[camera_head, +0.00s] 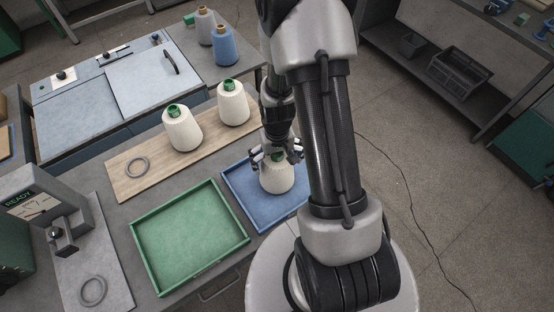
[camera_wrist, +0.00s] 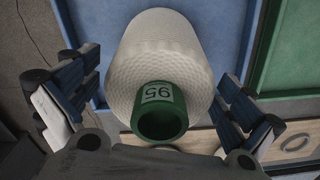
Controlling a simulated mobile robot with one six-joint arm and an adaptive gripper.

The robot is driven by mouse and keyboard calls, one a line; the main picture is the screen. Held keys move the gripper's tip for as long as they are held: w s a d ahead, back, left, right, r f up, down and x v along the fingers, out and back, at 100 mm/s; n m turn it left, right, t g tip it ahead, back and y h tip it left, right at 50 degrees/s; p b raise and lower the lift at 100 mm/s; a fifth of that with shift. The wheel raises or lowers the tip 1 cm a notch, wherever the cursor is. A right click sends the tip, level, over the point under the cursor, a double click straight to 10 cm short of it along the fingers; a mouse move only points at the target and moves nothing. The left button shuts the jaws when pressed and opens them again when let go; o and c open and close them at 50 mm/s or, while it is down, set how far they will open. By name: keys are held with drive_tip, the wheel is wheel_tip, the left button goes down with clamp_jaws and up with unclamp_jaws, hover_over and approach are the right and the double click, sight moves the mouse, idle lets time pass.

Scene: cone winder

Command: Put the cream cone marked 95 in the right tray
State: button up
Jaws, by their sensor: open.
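The cream cone (camera_head: 277,180) stands in the blue tray (camera_head: 238,182), the right one of two trays in the head view. Its green tube end with the label 95 (camera_wrist: 158,93) faces the camera in the wrist view. My gripper (camera_head: 276,158) is open over the top of the cone, with its fingers apart on both sides. In the wrist view, gaps show between the fingers and the cone's upper end. My arm hides the right part of the blue tray in the head view.
The empty green tray (camera_head: 190,240) lies left of the blue one. Two more cream cones (camera_head: 182,128) (camera_head: 233,102) stand on a wooden board (camera_head: 140,184) with a grey ring. Grey and blue cones (camera_head: 223,45) stand behind. A device reading READY (camera_head: 45,205) is at left.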

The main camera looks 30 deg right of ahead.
wheel_tip(320, 180, up, 13)
drive_tip(key=p, duration=0.2)
drive_tip(key=shift+f+p, duration=0.2)
drive_tip(key=shift+p, duration=0.2)
drive_tip(key=s+a+r+n+t, duration=0.1)
drive_tip(key=s+a+r, duration=0.2)
drive_tip(key=r, duration=0.4)
drive_tip(key=s+a+r+n+t, duration=0.1)
drive_tip(key=s+a+r+t, duration=0.1)
drive_tip(key=s+a+r, duration=0.2)
drive_tip(key=s+a+r+n+t, duration=0.1)
drive_tip(key=s+a+r, duration=0.2)
drive_tip(key=r, duration=0.9)
drive_tip(key=s, duration=0.3)
drive_tip(key=shift+s+a+r+t, duration=0.25)
drive_tip(key=shift+s+a+t, duration=0.05)
drive_tip(key=shift+s+a, duration=0.1)
drive_tip(key=shift+w, duration=0.1)
wheel_tip(320, 180, down, 9)
drive_tip(key=b, duration=0.9)
